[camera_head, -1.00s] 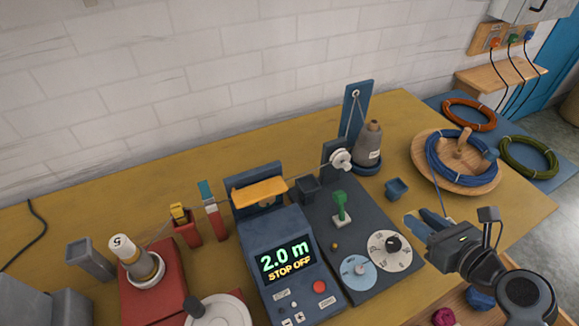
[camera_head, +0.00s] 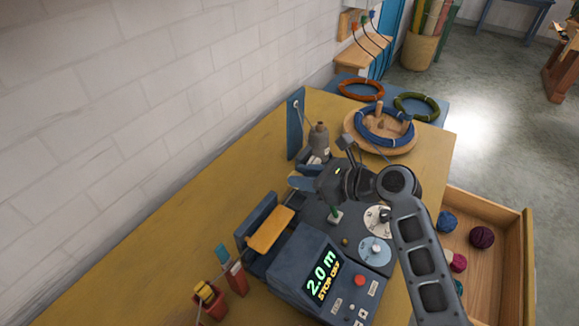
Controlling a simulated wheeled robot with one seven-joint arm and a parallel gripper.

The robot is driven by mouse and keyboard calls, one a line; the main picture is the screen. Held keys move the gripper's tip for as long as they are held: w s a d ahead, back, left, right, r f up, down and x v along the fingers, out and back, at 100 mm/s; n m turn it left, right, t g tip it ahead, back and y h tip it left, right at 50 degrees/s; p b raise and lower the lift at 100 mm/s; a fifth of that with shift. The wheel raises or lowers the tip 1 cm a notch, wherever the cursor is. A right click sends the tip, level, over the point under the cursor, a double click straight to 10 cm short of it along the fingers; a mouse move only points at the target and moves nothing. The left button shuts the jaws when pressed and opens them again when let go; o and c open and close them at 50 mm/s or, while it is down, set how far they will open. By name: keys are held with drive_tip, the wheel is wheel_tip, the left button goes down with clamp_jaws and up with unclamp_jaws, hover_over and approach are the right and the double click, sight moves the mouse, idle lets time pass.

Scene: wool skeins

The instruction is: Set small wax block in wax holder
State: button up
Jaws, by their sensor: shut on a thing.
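My gripper (camera_head: 300,178) reaches in from the right over the back of the winding machine, blue fingers pointing left. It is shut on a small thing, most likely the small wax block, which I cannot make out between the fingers. A dark open-topped box (camera_head: 294,199), which looks like the wax holder, stands behind the green-handled lever, just below the fingers in the picture. The fingers partly cover it, and I cannot tell their height above it.
An open drawer (camera_head: 490,240) holds balls of wool.

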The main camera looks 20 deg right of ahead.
sight(304, 203)
drive_tip(key=shift+f+b, duration=1.85)
drive_tip(key=shift+b, duration=0.65)
drive_tip(key=shift+f+b, duration=0.5)
drive_tip(key=shift+f, duration=0.85)
drive_tip(key=o, duration=1.1)
drive_tip(key=shift+d, duration=0.15)
drive_tip(key=v, duration=0.7)
drive_tip(key=shift+s+d+r, duration=0.1)
drive_tip(key=shift+s+r, duration=0.05)
drive_tip(key=shift+s, duration=0.15)
